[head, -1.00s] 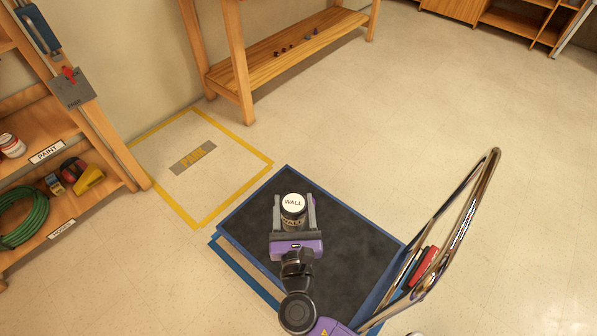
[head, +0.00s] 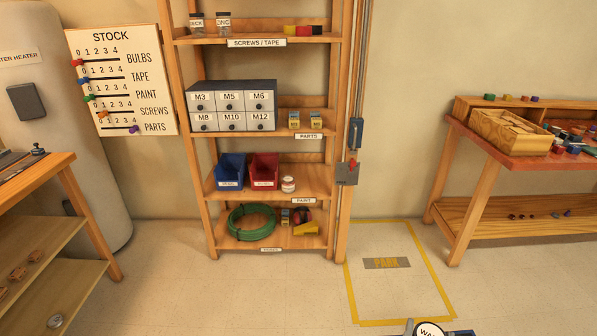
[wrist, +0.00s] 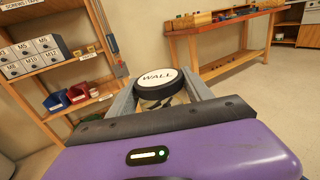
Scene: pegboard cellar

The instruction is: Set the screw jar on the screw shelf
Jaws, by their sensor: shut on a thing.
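My gripper (wrist: 165,100) is shut on a jar (wrist: 158,88) with a white lid marked WALL and a black rim. Its lid also shows at the bottom edge of the head view (head: 429,328), where most of my gripper is cut off. The screw shelf (head: 258,43), labelled SCREWS / TAPE, is the upper board of the wooden rack. Two dark-lidded jars (head: 223,22) stand at its left, one label partly reading DNC. Small yellow, black and red items (head: 303,30) lie at its right. The jar is well away from the shelf.
Below are a drawer cabinet (head: 232,106), blue and red bins (head: 230,170), a paint jar (head: 288,184) and a green hose (head: 251,222). A bench (head: 480,143) stands right. The marked PARK floor square (head: 400,290) is empty.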

